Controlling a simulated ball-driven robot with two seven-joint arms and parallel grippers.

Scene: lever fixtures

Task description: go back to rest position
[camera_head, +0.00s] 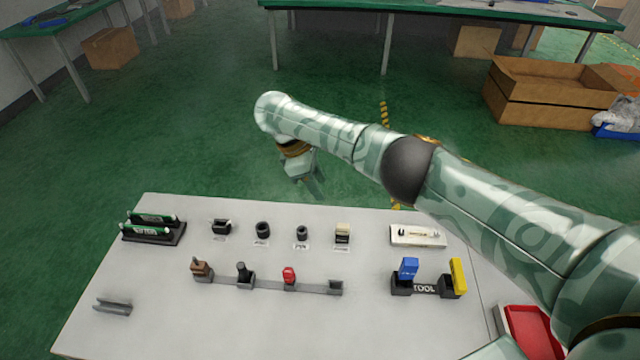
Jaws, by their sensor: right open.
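My right arm comes in from the right and reaches over the far side of the white table (190,315). My right gripper (316,188) hangs down just beyond the table's far edge, open and empty, apart from every fixture. My left gripper is not in view. On the table a row of lever fixtures shows: a brown lever (201,268), a black lever (243,272) and a red lever (289,275). A holder marked TOOL carries a blue block (408,268) and a yellow block (458,276).
A grey bracket (113,306) is at front left. A red bin (530,330) stands at right. The front middle is clear.

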